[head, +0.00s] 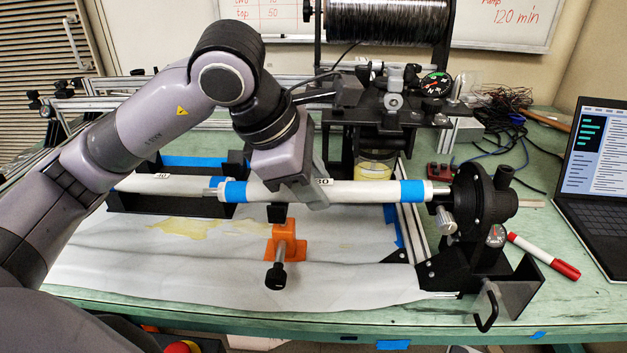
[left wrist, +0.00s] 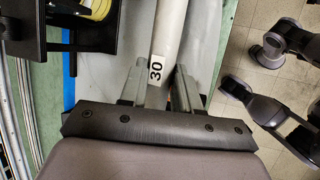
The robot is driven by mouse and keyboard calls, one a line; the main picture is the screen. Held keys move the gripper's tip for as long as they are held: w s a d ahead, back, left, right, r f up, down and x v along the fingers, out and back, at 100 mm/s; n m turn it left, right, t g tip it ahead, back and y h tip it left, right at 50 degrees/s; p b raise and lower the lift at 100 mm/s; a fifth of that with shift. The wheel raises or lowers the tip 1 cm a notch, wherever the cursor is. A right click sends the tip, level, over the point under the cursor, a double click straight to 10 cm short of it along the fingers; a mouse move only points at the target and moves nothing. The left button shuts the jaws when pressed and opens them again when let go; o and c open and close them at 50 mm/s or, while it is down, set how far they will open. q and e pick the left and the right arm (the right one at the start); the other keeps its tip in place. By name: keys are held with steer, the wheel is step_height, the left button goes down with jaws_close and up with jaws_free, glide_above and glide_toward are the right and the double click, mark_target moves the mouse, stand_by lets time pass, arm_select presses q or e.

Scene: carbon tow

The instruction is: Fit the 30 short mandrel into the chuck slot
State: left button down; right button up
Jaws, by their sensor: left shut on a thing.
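The 30 short mandrel (head: 355,191), a white tube with a blue band near each end and a "30" label, lies level across the middle of the head view. My left gripper (head: 318,188) is shut on it near its middle. In the left wrist view, the mandrel (left wrist: 166,35) runs between the fingers (left wrist: 160,78), with the label facing the camera. Its right metal end is at the black chuck (head: 484,203); I cannot tell how deep it sits in the slot. Its left metal end is over the black rack. My right gripper is not in view.
A second white mandrel (head: 155,185) lies in the black rack (head: 165,204). An orange clamp (head: 286,243) stands on the white sheet in front. A wire spool (head: 388,22) and carriage stand behind. A red-capped marker (head: 545,256) and laptop (head: 597,150) are right.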

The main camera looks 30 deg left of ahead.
arm_select(q)
steer(key=shift+r+p, duration=0.3)
steer(key=shift+r, duration=0.45)
steer(key=shift+y+p, duration=0.3)
steer(key=shift+p, duration=0.1)
steer(key=shift+w+b, duration=0.1)
steer(key=shift+b, duration=0.35)
stand_by(1.1)
steer(key=shift+f+b, duration=1.2)
steer(key=c, duration=0.7)
jaws_free()
steer(key=shift+c, duration=0.2)
